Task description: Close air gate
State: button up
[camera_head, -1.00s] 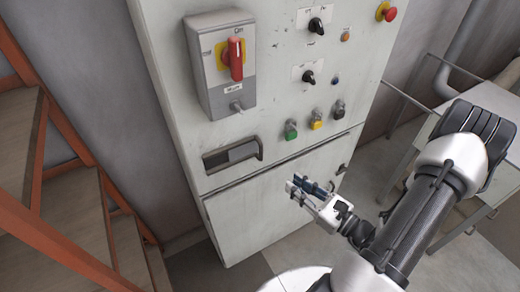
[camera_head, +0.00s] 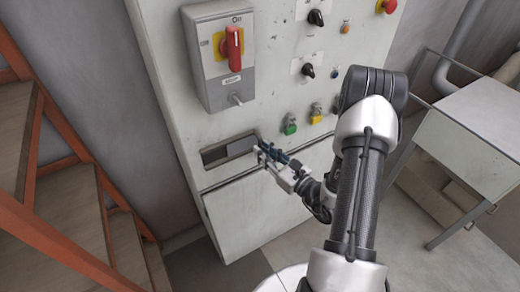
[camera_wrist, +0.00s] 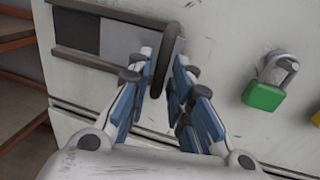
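The air gate (camera_head: 229,150) is a wide, low slot in the front of the pale cabinet. In the wrist view its left part is dark and a lighter grey plate (camera_wrist: 120,42) fills the part to the right. A dark loop-shaped handle (camera_wrist: 168,45) stands out at the slot's right end. My gripper (camera_head: 264,149) is at this handle. In the wrist view its two blue-padded fingers (camera_wrist: 162,66) are apart, one on each side of the handle, with gaps visible. In the head view the gripper hides most of the handle.
A green padlock-shaped piece (camera_wrist: 268,88) is right of my gripper, with a yellow one (camera_head: 316,114) beyond. A grey switch box with a red handle (camera_head: 233,48) is above the slot. Orange-railed stairs (camera_head: 60,190) stand left and a metal table (camera_head: 480,125) right.

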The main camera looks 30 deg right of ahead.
aim_at(246, 149)
jog(key=shift+x, duration=1.25)
jog(key=shift+c, duration=0.4)
grip_shut()
